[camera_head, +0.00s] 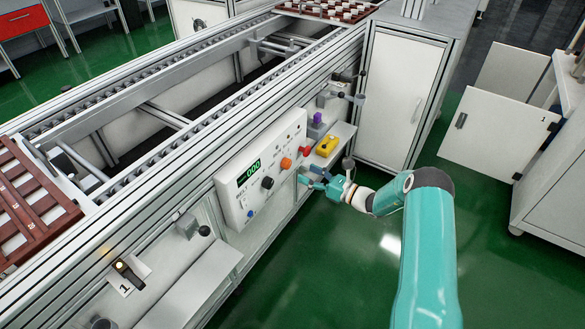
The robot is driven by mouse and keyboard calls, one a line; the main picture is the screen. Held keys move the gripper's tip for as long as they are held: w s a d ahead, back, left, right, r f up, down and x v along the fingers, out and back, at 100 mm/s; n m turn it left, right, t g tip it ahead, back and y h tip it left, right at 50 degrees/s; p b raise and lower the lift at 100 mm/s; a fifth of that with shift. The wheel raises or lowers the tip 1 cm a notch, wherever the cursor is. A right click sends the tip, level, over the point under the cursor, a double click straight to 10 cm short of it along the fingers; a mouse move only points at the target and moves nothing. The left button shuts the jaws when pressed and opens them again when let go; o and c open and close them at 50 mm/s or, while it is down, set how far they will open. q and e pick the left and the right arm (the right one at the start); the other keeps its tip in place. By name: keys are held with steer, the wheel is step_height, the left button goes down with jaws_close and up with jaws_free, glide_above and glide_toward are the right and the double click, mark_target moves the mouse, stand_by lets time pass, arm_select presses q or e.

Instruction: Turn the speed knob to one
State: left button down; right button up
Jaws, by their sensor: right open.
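A white control panel (232,199) is fixed to the side of the conveyor. It carries a black knob (267,183), an orange knob (286,163) and a small green display (249,173) that seems to read 000. The labels are too small to read, so I cannot tell for certain which one is the speed knob or where it points. My right gripper (309,178) is open and empty. It is in front of the panel's right side, to the right of the black knob and below the orange one, apart from both. My left gripper is not in view.
A red part (304,151) sits at the panel's right edge. A yellow box (327,146) and a purple item (317,118) are on ledges beside it. Green floor (330,255) is clear below.

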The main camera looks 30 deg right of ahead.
mark_target(289, 166)
steer(key=x, duration=0.7)
steer(key=shift+s+b, duration=0.1)
steer(key=shift+b, duration=0.2)
steer(key=c, duration=1.1)
steer(key=shift+c, duration=0.2)
steer(key=n+b, duration=0.3)
steer(key=n, duration=0.1)
steer(key=shift+f+b, duration=0.2)
steer(key=shift+b, duration=0.1)
steer(key=n+b, duration=0.4)
steer(key=n, duration=0.1)
steer(key=shift+a+r, duration=0.1)
